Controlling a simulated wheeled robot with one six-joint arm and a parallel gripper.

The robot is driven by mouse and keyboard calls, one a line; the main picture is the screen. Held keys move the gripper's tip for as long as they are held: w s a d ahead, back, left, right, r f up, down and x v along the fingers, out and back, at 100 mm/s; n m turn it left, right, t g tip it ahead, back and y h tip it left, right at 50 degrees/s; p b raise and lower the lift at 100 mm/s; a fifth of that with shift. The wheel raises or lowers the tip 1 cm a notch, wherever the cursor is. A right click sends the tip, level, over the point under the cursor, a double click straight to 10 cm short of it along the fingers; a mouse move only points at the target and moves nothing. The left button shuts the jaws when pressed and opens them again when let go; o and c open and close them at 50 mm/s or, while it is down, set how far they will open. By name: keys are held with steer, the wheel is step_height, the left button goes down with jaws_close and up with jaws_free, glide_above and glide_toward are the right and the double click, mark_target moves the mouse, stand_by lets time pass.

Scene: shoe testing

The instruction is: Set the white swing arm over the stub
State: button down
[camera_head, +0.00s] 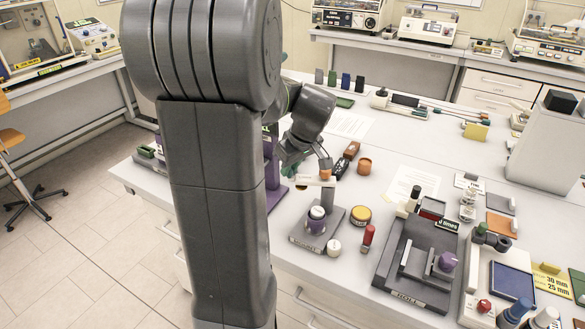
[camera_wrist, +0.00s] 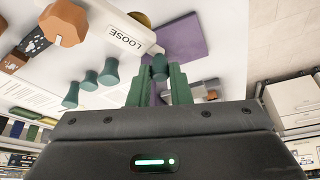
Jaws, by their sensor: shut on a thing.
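The white swing arm (camera_wrist: 110,27) carries the word LOOSE and has an orange-brown knob (camera_wrist: 66,24) at one end. In the head view the white swing arm (camera_head: 316,182) is a short bar right of my arm, with an orange knob (camera_head: 326,167) above its right end. My gripper (camera_wrist: 160,76) is shut on a green handle (camera_wrist: 158,66) close to the other end of the bar. In the head view my wrist hides most of the fingers. I cannot tell for sure which part is the stub.
A purple stand (camera_head: 272,196) is partly behind my arm; its plate (camera_wrist: 176,40) shows in the wrist view. Nearby are a yellow tin (camera_head: 360,215) and a red-topped bottle (camera_head: 367,237).

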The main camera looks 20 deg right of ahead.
steer(key=s+n+b, duration=0.1)
steer(key=s+n, duration=0.1)
steer(key=s+n+g+y+b, duration=0.1)
steer(key=n, duration=0.1)
steer(key=s+n+y+b, duration=0.1)
steer(key=s+n, duration=0.1)
steer(key=shift+s+a+f+g, duration=0.1)
steer(key=shift+s+a+g, duration=0.15)
steer(key=shift+s+g, duration=0.05)
steer(key=shift+s+d+n+g+y+b, duration=0.2)
steer(key=shift+s+d+n+g, duration=0.25)
steer(key=shift+s+n, duration=0.65)
steer(key=shift+s+d+n+g+y+b, duration=0.1)
steer(key=shift+s+d+n+g+b, duration=0.3)
steer(key=shift+n, duration=0.95)
steer(key=shift+s+d+n+g+y+b, duration=0.1)
steer(key=shift+s+d+n+g, duration=0.4)
steer(key=shift+s+n, duration=0.7)
steer(key=c, duration=1.3)
jaws_free()
